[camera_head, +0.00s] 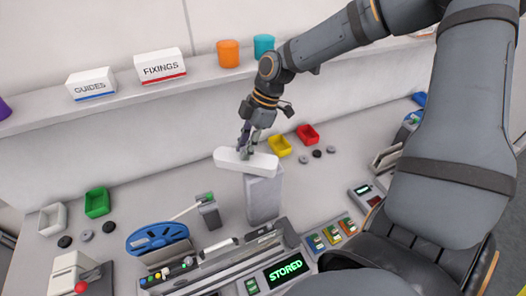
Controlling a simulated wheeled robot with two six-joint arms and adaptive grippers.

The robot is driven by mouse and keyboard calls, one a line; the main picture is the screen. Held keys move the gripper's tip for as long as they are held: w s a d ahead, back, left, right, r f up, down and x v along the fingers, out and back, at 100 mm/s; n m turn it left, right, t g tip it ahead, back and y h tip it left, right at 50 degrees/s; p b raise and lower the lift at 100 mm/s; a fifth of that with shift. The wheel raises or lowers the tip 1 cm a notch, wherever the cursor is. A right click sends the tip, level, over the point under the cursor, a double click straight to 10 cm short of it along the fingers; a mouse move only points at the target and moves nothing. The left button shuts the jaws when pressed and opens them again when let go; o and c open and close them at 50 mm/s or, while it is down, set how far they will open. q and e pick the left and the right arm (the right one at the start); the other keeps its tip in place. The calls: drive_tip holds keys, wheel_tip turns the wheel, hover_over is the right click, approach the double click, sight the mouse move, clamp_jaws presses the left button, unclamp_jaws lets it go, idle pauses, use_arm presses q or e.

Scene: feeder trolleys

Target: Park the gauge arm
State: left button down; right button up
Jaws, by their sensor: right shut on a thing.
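A white bar with rounded ends (226,159), which looks like the gauge arm, lies across the top of a grey post (263,198) and reaches out to the left of it. My right gripper (246,151) comes down from above and is shut at the bar, near its middle; its fingers hide part of the bar. A green-lit display (285,270) in front reads "STORED". My left gripper is not in view.
A blue reel (157,236) with a thin pale strip stands left of the post. Red (308,134) and yellow (279,146) bins sit behind it. A shelf at the back holds boxes marked GUIDES (91,84) and FIXINGS (160,66) and an orange cup (228,53).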

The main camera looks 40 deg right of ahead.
drive_tip(key=shift+w+d, duration=0.15)
drive_tip(key=shift+d, duration=0.15)
drive_tip(key=shift+w+d, duration=0.3)
drive_tip(key=shift+d, duration=0.35)
drive_tip(key=o, duration=0.5)
drive_tip(key=shift+o, duration=1.3)
wheel_tip(320, 180, up, 8)
drive_tip(key=p, duration=0.6)
